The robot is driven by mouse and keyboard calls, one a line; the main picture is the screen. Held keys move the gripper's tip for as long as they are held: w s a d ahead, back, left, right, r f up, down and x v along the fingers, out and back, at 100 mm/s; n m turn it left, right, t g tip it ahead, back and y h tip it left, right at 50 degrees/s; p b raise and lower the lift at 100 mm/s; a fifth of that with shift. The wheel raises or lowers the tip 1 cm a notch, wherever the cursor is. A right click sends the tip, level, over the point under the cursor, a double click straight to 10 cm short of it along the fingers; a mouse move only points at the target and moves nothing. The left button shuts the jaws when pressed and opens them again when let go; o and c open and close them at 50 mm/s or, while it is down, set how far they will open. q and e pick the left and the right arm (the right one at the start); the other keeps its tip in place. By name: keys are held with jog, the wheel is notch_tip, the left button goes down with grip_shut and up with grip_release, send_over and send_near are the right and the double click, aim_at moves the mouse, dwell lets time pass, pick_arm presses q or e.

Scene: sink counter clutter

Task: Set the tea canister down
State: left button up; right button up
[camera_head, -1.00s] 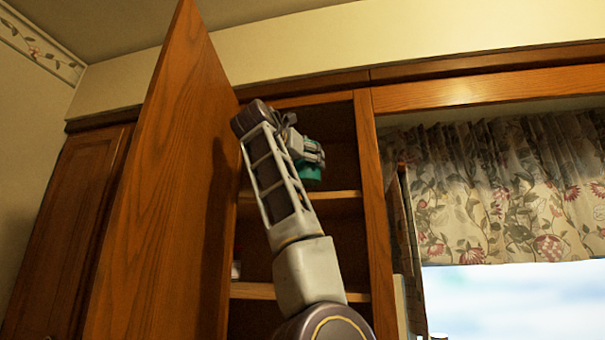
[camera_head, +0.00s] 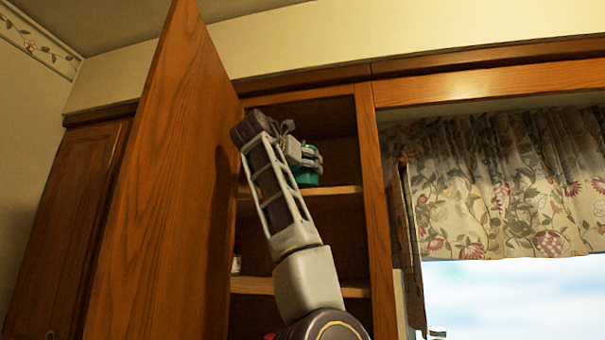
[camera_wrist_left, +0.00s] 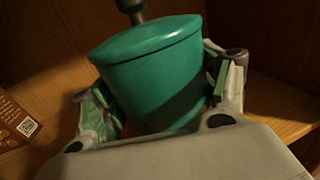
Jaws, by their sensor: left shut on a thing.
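The teal tea canister (camera_head: 307,179) is inside the open upper cabinet, just above the front edge of the middle shelf (camera_head: 336,190). My right gripper is not in view.
The open cabinet door (camera_head: 170,190) stands left of my arm. The cabinet's right frame (camera_head: 374,190) is close on the right. A box with a printed code (camera_wrist_left: 18,122) is left of the canister. A dark post-like thing (camera_wrist_left: 131,8) is behind it. A small jar (camera_head: 236,264) sits on the lower shelf.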

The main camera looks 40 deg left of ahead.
aim_at(296, 168)
pick_arm(q)
jog(key=shift+f, duration=0.9)
jog(key=shift+f, duration=0.15)
jog(key=o, duration=2.1)
jog(key=shift+s+d+r, duration=0.1)
jog(key=shift+r, duration=0.1)
jog(key=b+v, duration=0.2)
jog(key=v, duration=0.3)
jog(key=shift+s+d+f, duration=0.1)
jog(key=shift+s, duration=0.25)
jog(key=shift+s+d+b, duration=0.1)
jog(key=shift+s+b, duration=0.2)
jog(key=shift+s, duration=0.55)
